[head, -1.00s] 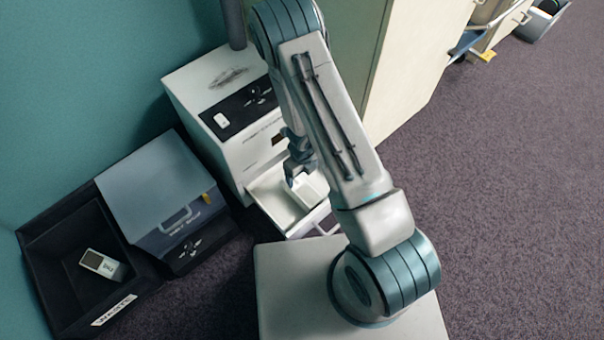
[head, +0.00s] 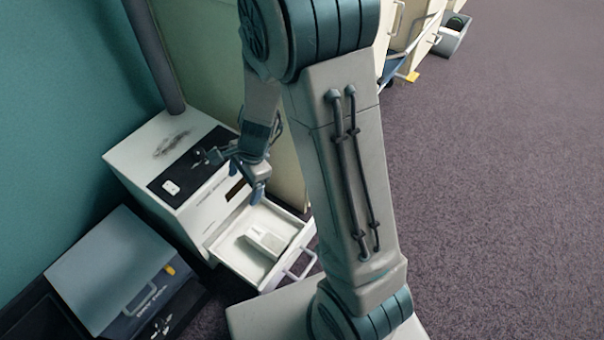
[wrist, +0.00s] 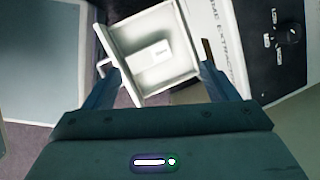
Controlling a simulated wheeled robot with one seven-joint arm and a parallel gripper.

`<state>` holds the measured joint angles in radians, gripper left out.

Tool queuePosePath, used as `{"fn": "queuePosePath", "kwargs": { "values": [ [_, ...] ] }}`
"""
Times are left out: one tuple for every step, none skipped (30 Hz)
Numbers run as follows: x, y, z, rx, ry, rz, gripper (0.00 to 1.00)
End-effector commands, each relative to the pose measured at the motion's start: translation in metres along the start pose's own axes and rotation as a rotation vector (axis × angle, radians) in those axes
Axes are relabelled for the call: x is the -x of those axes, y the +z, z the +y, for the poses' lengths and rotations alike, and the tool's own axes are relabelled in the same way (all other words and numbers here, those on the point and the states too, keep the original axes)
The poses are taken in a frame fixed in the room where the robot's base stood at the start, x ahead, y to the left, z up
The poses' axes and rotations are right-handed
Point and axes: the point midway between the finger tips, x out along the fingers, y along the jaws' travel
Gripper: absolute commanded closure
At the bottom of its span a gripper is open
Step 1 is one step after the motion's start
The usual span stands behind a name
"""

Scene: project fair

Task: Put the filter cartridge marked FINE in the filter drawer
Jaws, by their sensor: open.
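A white filter cartridge (head: 266,240) lies in the open filter drawer (head: 236,266) of the white fume extractor (head: 172,170). In the wrist view the cartridge (wrist: 153,54) lies on the floor of the drawer (wrist: 180,84), clear of its walls; its label is too small to read. My gripper (head: 246,180) is open and empty above the back part of the drawer, apart from the cartridge. In the wrist view its two fingers (wrist: 163,84) are spread on either side of the drawer.
A grey-blue box (head: 110,262) with a handle stands left of the extractor. A dark bin (head: 28,312) is partly cut off at lower left.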

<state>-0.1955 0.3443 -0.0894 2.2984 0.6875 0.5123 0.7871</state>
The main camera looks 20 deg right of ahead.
Motion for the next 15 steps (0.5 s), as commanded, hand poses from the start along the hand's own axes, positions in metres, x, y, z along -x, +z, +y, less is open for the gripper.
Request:
{"fn": "queuePosePath", "kwargs": {
  "values": [
    [0.017,0.002,0.004,0.086,-0.008,0.0,0.2],
    [0.026,0.004,0.008,0.141,-0.007,0.001,0.2],
    [0.037,0.005,0.013,0.215,-0.006,0.004,0.2],
    [0.045,0.006,0.017,0.269,-0.005,0.006,0.2],
    [0.053,0.007,0.021,0.322,-0.003,0.011,0.2],
    [0.063,0.008,0.027,0.394,0.001,0.017,0.2],
    [0.071,0.008,0.032,0.448,0.003,0.024,0.2],
    [0.079,0.008,0.037,0.501,0.008,0.03,0.2],
    [0.088,0.008,0.044,0.569,0.015,0.04,0.2],
    [0.095,0.008,0.049,0.622,0.02,0.05,0.2],
    [0.102,0.007,0.054,0.674,0.027,0.059,0.2],
    [0.111,0.007,0.062,0.742,0.037,0.073,0.2],
    [0.118,0.006,0.068,0.792,0.047,0.083,0.2],
    [0.124,0.005,0.074,0.842,0.056,0.096,0.2],
    [0.132,0.004,0.082,0.908,0.071,0.111,0.2]
  ]
}}
